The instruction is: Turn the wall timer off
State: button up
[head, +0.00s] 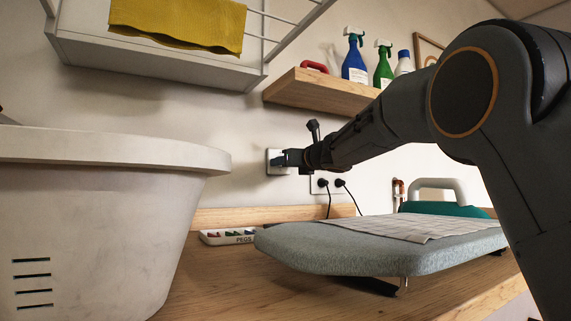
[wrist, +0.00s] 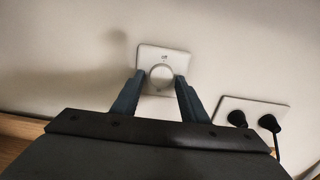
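The wall timer (wrist: 161,74) is a white square plate with a round pale dial (wrist: 160,76) and a small dark mark above the dial. In the head view the timer plate (head: 277,153) is on the back wall, partly hidden by my gripper (head: 284,159). In the wrist view my gripper (wrist: 159,80) points at the timer, with one finger on each side of the dial. The fingers are apart, with slight gaps seeming to show beside the dial. I cannot tell whether the fingertips reach over the dial's sides.
A double socket (wrist: 252,118) with two black plugs is right of the timer. Below are an ironing board (head: 330,245), a peg tray (head: 228,237) and a large pale basket (head: 90,220). A shelf (head: 325,92) with bottles and a drying rack with a yellow cloth (head: 180,22) hang above.

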jog(key=shift+o, duration=0.5)
jog(key=v, duration=0.7)
jog(key=shift+s+d, duration=0.2)
jog(key=shift+s, duration=0.15)
